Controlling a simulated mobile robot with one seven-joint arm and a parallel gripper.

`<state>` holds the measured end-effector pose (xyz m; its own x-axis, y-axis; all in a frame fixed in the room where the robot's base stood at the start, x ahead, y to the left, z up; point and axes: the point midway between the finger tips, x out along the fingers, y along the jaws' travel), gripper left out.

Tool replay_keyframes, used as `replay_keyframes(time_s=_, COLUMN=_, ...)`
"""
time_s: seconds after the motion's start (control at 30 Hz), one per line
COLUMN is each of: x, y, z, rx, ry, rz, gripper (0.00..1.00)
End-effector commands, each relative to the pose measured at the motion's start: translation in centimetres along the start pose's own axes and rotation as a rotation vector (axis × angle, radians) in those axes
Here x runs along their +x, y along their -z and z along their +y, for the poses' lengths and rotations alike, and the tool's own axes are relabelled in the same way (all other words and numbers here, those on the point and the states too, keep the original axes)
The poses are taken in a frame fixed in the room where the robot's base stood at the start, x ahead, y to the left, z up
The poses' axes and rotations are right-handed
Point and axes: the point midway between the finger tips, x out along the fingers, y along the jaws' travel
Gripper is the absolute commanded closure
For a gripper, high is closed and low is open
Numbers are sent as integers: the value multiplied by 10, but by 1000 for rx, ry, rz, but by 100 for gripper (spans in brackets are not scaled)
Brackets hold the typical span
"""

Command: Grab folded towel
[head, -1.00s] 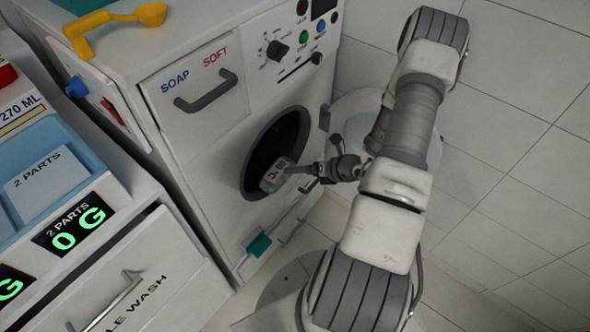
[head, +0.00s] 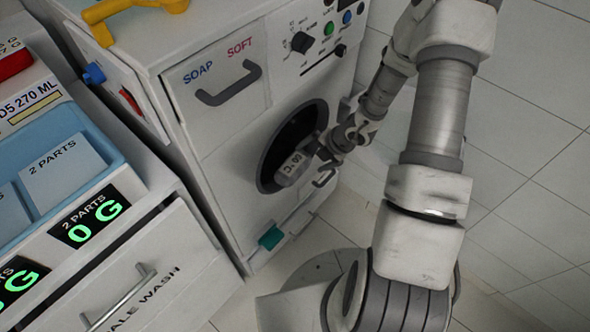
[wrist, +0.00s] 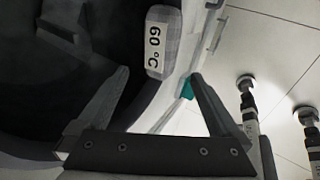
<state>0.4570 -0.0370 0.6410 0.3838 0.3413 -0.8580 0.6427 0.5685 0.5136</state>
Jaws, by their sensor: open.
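A grey folded towel (head: 293,168) with a white "60 °C" label sits at the lower right lip of the washer's round opening (head: 270,158). It also shows at top centre in the wrist view (wrist: 163,42). My gripper (head: 322,163) is just right of the towel, outside the opening. In the wrist view my gripper (wrist: 158,76) is open, with fingers spread left and right; the towel appears beyond and between the fingertips, with no visible grip on it. Part of the gripper is hard to make out in the head view.
The round door stands open at the right, partly behind my arm. A teal tab (head: 271,237) sticks out low on the washer front. A drawer cabinet (head: 140,290) with a blue tray (head: 108,148) stands at left.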

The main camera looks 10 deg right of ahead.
Motion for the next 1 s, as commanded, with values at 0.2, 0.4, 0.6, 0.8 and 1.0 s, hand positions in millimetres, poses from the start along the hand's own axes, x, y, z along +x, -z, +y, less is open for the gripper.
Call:
replay_keyframes(time_s=0.2, x=54, y=0, z=-3, rx=-3, ry=0, rz=1, gripper=0)
replay_keyframes(time_s=0.4, x=77, y=0, z=-1, rx=-1, ry=0, rz=0, gripper=0)
replay_keyframes(time_s=0.6, x=86, y=0, z=-1, rx=-2, ry=-1, rz=0, gripper=0)
replay_keyframes(time_s=0.8, x=115, y=2, z=-4, rx=-3, ry=-1, rz=1, gripper=0)
replay_keyframes(time_s=1.0, x=133, y=1, z=-2, rx=-1, ry=-1, rz=-1, gripper=0)
